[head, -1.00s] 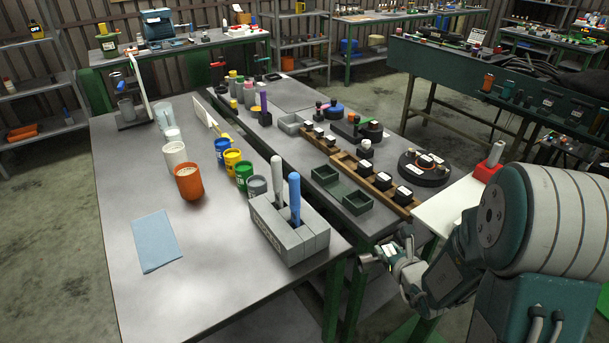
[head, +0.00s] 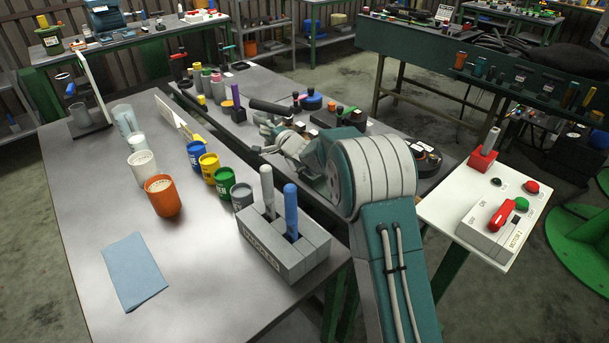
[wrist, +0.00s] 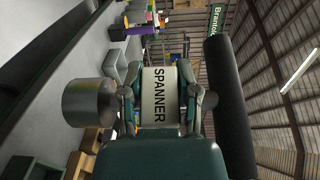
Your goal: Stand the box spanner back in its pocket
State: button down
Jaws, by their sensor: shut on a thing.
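The box spanner (wrist: 158,95) has a light sleeve labelled SPANNER, a round metal socket end (wrist: 90,102) and a long black cross bar (wrist: 228,105). My gripper (wrist: 162,98) is shut on its sleeve. In the head view, my gripper (head: 287,142) is above the far bench, beyond the tool block, with the black bar (head: 268,107) showing above it. My arm hides most of the spanner there. The grey tool block (head: 272,254) stands on the near bench and holds a light grey handle (head: 267,190) and a blue handle (head: 291,208). I cannot make out an empty pocket in it.
Several paint-coloured cups, including an orange cup (head: 162,195) and a green cup (head: 225,182), stand left of the block. A blue cloth (head: 134,270) lies on the near bench. A white switch panel (head: 490,205) is at the right. The near bench's front is clear.

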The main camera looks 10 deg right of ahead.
jog(key=shift+w+a+r+n, duration=0.15)
jog(key=shift+w+a, duration=0.05)
jog(key=shift+a, duration=0.2)
jog(key=shift+w+a+r+n, duration=0.15)
jog(key=shift+w+a, duration=0.05)
jog(key=shift+a, duration=0.2)
jog(key=d+f, duration=0.2)
jog(key=d, duration=0.2)
jog(key=d+f, duration=0.3)
jog(key=d, duration=0.1)
jog(key=d+f, duration=0.3)
jog(key=d, duration=0.1)
jog(key=shift+s+f, duration=0.15)
jog(key=shift+s, duration=0.2)
jog(key=f, duration=0.1)
jog(key=d+f, duration=0.1)
jog(key=f, duration=0.1)
jog(key=d+f, duration=0.1)
jog(key=shift+f, duration=0.3)
jog(key=shift+a, duration=0.2)
